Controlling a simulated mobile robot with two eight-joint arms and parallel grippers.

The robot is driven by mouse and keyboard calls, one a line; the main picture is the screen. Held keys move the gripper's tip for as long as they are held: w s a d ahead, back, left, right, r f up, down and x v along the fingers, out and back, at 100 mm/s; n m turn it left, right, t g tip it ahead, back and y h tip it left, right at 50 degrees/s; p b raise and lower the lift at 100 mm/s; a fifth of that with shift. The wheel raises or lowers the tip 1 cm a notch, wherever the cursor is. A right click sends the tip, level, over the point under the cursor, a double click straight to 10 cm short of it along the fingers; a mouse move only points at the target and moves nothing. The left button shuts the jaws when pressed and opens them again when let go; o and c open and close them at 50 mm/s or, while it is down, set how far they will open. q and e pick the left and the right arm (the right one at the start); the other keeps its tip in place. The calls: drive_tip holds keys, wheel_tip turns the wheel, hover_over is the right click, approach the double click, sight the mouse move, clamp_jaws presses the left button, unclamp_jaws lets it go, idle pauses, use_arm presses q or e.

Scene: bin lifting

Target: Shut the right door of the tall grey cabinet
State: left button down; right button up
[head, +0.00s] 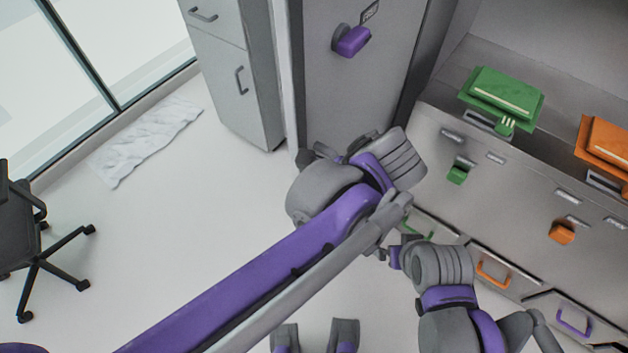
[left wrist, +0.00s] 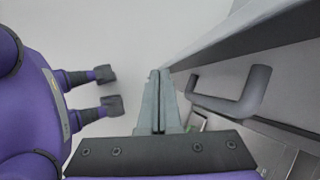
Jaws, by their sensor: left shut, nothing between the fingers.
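A tall grey cabinet front (head: 360,95) with a purple handle (head: 352,41) and a small label stands at the top middle of the head view. My left arm covers its lower part, so I cannot tell how far the right door stands open. In the left wrist view my left gripper (left wrist: 160,74) is shut and empty, pointing along a grey panel (left wrist: 260,40). A grey bar handle (left wrist: 238,95) is just right of the fingers, apart from them. In the head view the left fingertips are hidden or unclear. My right arm shows at lower right; its fingers are not visible.
A lower grey cabinet (head: 230,75) with bar handles is left of the tall one. A drawer bank (head: 480,190) with green, orange and purple parts fills the right. A black chair (head: 40,235) and a white sheet (head: 150,140) are on the left. Floor between is clear.

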use_arm(q)
drive_tip(key=s+d+r+m+t+y, duration=0.2)
drive_tip(key=d+r+m, duration=0.4)
drive_tip(key=d, duration=0.4)
drive_tip(key=w+a+r+x, duration=0.1)
drive_tip(key=r+x, duration=0.1)
drive_tip(key=x, duration=1.1)
drive_tip(key=shift+w+a, duration=0.3)
drive_tip(key=shift+a, duration=0.1)
drive_tip(key=shift+r, duration=0.1)
